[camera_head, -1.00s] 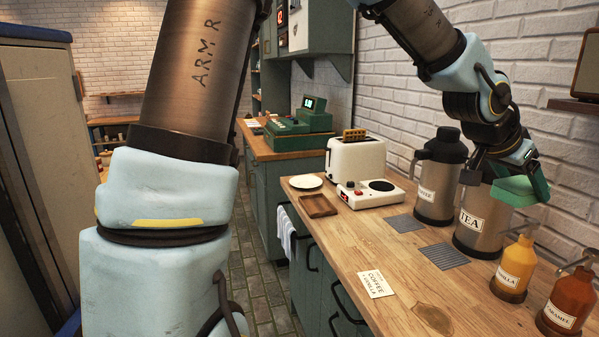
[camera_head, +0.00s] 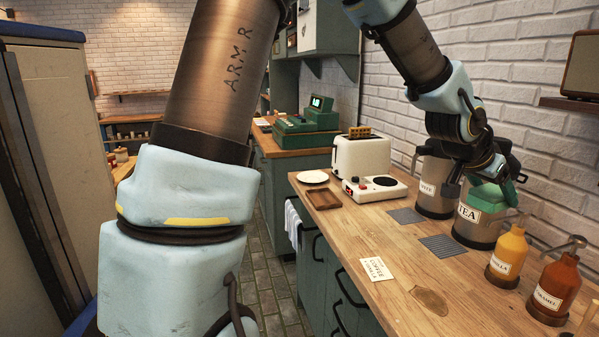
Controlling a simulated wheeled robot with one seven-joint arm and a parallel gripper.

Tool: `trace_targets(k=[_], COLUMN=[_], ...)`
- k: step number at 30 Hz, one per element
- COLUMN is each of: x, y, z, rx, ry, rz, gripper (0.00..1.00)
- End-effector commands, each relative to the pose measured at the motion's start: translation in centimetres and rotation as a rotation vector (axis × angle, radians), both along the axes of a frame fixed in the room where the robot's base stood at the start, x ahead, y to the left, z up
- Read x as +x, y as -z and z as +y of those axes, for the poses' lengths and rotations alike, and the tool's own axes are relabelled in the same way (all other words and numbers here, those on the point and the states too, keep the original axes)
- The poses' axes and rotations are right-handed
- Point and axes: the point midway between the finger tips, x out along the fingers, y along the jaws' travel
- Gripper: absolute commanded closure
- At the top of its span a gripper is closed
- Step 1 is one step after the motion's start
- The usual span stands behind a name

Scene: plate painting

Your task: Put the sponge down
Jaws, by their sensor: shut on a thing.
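The green sponge (camera_head: 490,196) is in my gripper (camera_head: 478,186), in front of the upper part of the tea urn (camera_head: 478,228). My gripper is shut on it, though the fingers are partly hidden by the wrist and the sponge. The sponge covers the top of the urn in this view; I cannot tell whether they touch. The wooden counter (camera_head: 385,285) lies below.
The coffee urn (camera_head: 434,198) stands behind the tea urn. A vanilla bottle (camera_head: 507,258) and a caramel bottle (camera_head: 553,288) stand at the right. A brown stain (camera_head: 429,300) and a coffee card (camera_head: 377,269) lie on the counter. The front middle is largely clear.

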Motion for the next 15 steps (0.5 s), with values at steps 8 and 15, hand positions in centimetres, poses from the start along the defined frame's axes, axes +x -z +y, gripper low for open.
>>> trace_targets(k=[8,15], x=[7.1,14.4], y=[5.4,12.6], z=[5.3,14.7], rx=[0.005,0.007], ry=[-0.192,-0.458], rz=[0.003,0.004], gripper=[0.86,0.86])
